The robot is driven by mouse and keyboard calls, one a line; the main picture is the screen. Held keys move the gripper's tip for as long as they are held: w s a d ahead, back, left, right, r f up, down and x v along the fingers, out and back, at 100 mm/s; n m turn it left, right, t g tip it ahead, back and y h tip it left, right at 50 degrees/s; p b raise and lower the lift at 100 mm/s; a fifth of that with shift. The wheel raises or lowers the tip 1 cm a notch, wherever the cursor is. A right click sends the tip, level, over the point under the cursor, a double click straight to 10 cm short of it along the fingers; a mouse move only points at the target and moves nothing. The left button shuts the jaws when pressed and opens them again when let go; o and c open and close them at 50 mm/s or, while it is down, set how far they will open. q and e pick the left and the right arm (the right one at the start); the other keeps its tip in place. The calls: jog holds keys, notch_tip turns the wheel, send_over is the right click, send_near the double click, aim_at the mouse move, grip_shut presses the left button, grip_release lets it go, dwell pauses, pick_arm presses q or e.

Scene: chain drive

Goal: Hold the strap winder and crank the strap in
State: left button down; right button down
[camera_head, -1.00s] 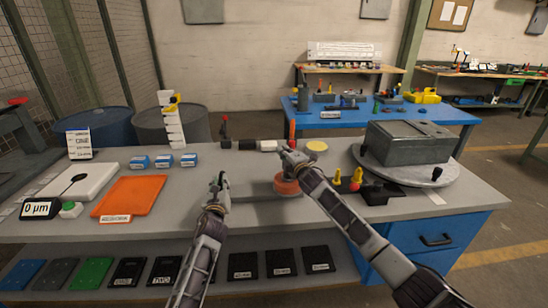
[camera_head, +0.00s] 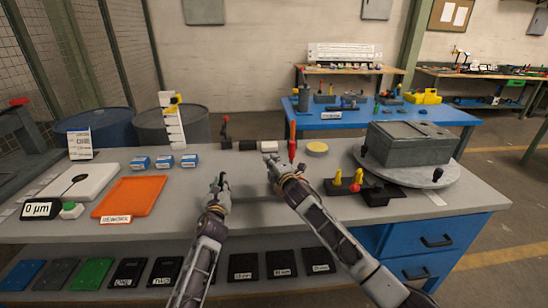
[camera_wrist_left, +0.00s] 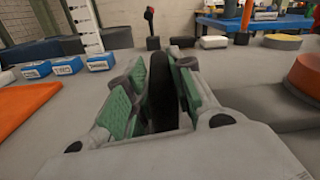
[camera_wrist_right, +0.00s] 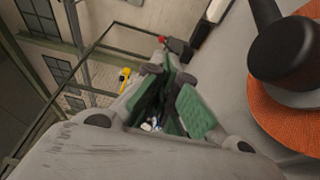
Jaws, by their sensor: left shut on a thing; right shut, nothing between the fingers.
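My left gripper (camera_head: 221,184) is shut on a dark upright handle (camera_wrist_left: 160,95), which shows between its green pads in the left wrist view. A round orange drum (camera_wrist_left: 306,75), apparently part of the strap winder, stands to the right of that gripper. In the right wrist view the drum (camera_wrist_right: 290,115) carries a black knob (camera_wrist_right: 284,52) on a grey hub. My right gripper (camera_head: 271,164) is shut and empty, beside the knob, and hides the drum in the head view. Whether it touches the knob cannot be told. The strap is not clearly visible.
An orange tray (camera_head: 130,195) and several blue boxes (camera_head: 164,162) lie left. A dark fixture with yellow pegs (camera_head: 372,192) and a turntable with a grey box (camera_head: 410,143) stand right.

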pick_arm(q)
jog(key=shift+r, duration=0.25)
pick_arm(e)
jog(key=shift+s+a, duration=0.4)
jog(key=shift+s, duration=0.45)
jog(key=shift+s+a, duration=0.45)
jog(key=shift+s, duration=0.45)
jog(key=shift+s+a, duration=0.4)
jog(key=shift+s, duration=0.45)
pick_arm(q)
jog(key=c, duration=1.1)
grip_release()
jog(key=shift+f, duration=0.1)
jog(key=shift+s+f, duration=0.1)
jog(key=shift+s, duration=0.1)
jog(key=shift+s, duration=5.8)
